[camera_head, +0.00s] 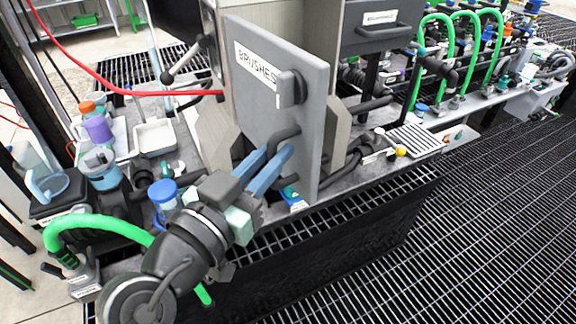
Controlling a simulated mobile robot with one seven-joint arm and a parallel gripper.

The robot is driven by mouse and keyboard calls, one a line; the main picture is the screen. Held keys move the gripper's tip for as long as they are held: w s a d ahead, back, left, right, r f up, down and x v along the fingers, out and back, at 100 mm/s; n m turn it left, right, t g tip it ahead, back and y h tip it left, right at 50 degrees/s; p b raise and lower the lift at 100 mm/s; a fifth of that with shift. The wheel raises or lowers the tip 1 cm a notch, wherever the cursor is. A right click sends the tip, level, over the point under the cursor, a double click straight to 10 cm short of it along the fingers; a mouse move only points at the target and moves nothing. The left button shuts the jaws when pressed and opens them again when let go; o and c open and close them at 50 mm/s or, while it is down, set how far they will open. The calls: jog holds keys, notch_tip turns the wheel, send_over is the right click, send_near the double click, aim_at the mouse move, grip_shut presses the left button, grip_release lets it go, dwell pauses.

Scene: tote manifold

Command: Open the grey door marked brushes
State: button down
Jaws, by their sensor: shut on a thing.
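The grey door (290,61) with a white label reading BRUSHES stands upright at the centre of the head view. The fingers hide the middle of the handle, so the exact grip does not show. I cannot clearly tell how far the door stands from its cabinet.
A grey drawer box (374,38) is to the right of the door. Green hoses (452,50) curve behind it. A white tray (154,137) and a purple-bodied bottle (98,130) stand left. A red cable (150,92) runs toward the door. Grated floor (480,220) is free at right.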

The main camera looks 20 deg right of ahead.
jog(key=a+m+g+h+b, duration=0.1)
jog(key=a+g, duration=0.1)
jog(key=a, duration=0.4)
jog(key=shift+w+a+r+m+h+b, duration=0.2)
jog(key=shift+a+m+h+b, duration=0.1)
jog(key=shift+b, duration=0.1)
jog(key=c, duration=0.8)
grip_release()
jog(key=shift+w+d+f, duration=0.1)
jog(key=shift+d+f, duration=0.05)
jog(key=shift+f, duration=0.05)
jog(key=shift+c, duration=0.2)
jog(key=v, duration=1.3)
